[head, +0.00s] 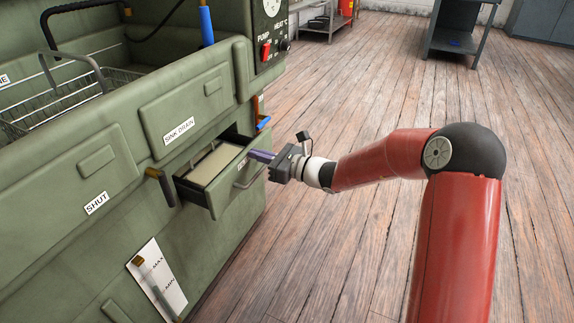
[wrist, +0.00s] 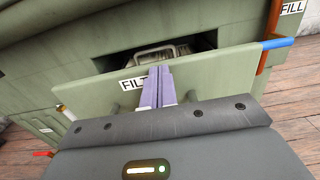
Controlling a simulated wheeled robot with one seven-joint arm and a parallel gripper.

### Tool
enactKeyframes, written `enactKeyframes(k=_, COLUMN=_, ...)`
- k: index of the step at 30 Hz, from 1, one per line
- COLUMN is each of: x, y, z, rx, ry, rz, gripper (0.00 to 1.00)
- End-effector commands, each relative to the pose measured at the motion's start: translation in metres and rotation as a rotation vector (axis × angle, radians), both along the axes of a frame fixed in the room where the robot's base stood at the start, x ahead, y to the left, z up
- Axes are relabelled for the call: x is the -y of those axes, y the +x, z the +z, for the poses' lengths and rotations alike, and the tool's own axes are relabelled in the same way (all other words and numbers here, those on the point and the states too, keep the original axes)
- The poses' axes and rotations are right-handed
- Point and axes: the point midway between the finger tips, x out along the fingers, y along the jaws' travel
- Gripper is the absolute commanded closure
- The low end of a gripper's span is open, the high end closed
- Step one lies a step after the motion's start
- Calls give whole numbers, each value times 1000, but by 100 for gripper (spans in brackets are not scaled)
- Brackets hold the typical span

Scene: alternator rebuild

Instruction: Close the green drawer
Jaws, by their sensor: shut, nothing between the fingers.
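The green drawer (head: 235,195) stands partly pulled out of the green washer cabinet (head: 130,215) in the head view. It holds a pale flat insert (head: 213,165), and a metal bar handle (head: 250,176) is on its front. In the wrist view the drawer front (wrist: 205,82) carries a label that starts "FILT". My gripper (head: 262,156) is shut and empty, with its purple fingers at the upper edge of the drawer front. The fingers also show in the wrist view (wrist: 157,84), overlapping the drawer front. I cannot tell whether they touch it.
A blue-tipped lever (head: 262,122) sticks out just above and behind the drawer. A dark-handled lever (head: 161,186) is left of it. A wire basket (head: 70,92) sits in the sink.

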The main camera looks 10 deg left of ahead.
Motion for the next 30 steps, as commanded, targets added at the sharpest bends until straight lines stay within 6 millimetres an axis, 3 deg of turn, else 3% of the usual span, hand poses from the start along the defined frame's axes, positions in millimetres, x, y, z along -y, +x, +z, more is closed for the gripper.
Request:
enactKeyframes(k=1, x=-15, y=4, z=-2, rx=2, ry=2, rz=4, gripper=100)
enactKeyframes(k=6, x=-51, y=18, z=-1, rx=1, ry=2, rz=3, gripper=100)
enactKeyframes(k=12, x=-82, y=29, z=-1, rx=0, ry=1, rz=1, gripper=100)
enactKeyframes(k=18, x=-98, y=36, z=-1, rx=0, ry=0, rz=0, gripper=100)
enactKeyframes(k=30, x=-104, y=39, z=2, rx=1, ry=2, rz=-4, gripper=100)
